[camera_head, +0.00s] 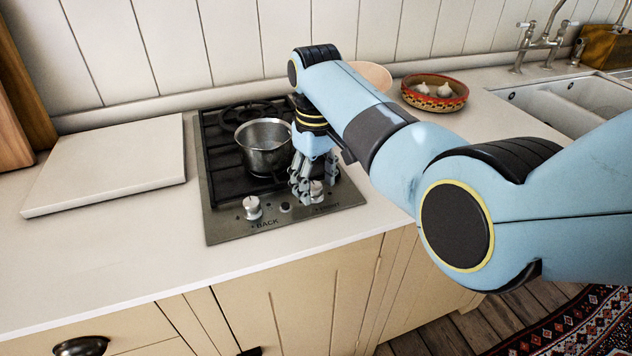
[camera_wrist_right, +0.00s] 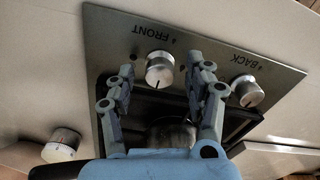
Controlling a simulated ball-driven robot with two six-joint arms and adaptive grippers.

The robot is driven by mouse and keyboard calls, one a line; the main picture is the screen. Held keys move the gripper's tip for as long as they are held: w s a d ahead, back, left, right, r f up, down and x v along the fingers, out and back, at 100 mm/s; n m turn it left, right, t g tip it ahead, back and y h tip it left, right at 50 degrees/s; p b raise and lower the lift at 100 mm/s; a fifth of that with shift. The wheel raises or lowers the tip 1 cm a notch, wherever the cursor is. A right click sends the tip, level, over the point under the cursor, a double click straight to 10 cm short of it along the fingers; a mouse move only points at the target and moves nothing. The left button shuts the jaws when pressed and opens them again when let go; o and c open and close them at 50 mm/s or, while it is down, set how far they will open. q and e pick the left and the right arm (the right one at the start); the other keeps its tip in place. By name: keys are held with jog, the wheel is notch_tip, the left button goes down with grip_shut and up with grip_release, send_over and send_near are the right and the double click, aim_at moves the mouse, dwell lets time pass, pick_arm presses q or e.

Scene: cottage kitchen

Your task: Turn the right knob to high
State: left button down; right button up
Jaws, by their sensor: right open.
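The right knob (camera_head: 316,188) is silver, at the front edge of the hob, partly hidden behind my fingers in the head view. In the right wrist view this knob (camera_wrist_right: 160,70), with a dark pointer line, stands by the word FRONT. My right gripper (camera_head: 305,187) is pointed down at it. In the right wrist view, my open fingers (camera_wrist_right: 160,80) show on either side of the knob; I cannot tell whether they touch it. The left knob (camera_head: 252,207), marked BACK, also shows in the wrist view (camera_wrist_right: 246,91). My left gripper is out of view.
A metal pot (camera_head: 255,155) stands on the hob (camera_head: 225,225) close beside my right gripper. A white board (camera_head: 105,165) lies left. A patterned bowl with garlic (camera_head: 434,92) is behind my arm. A knob-like silver piece (camera_wrist_right: 62,144) shows in the wrist view.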

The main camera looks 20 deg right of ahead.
jog(key=shift+f, duration=0.25)
grip_shut()
dwell(0.3)
